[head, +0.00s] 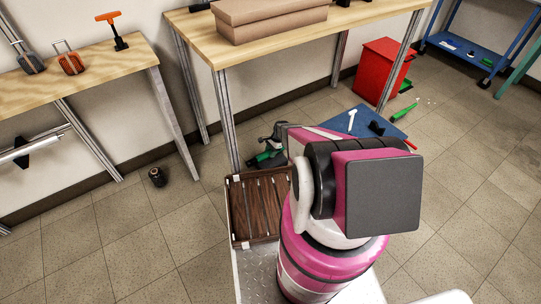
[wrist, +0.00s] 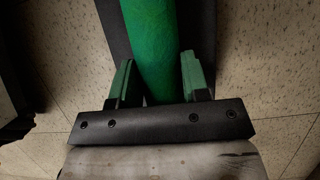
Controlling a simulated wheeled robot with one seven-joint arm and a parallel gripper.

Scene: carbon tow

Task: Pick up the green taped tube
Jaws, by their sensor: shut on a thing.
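The green taped tube (wrist: 150,30) runs up and out of the top of the wrist view. My gripper (wrist: 157,78) is shut on it, with one green finger on each side of the tube. The tube's far end is out of the wrist view. In the head view my arm hides most of the gripper. A bit of green shows beside the arm there, and I cannot tell whether it is finger or tube.
A dark strip (wrist: 206,30) lies behind the tube. A brown slatted tray (head: 258,236) sits near my arm. A blue mat (head: 340,124) holds small tools. A red bin (head: 380,70) and a wooden table (head: 190,25) stand behind. Open floor (head: 100,235) lies left.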

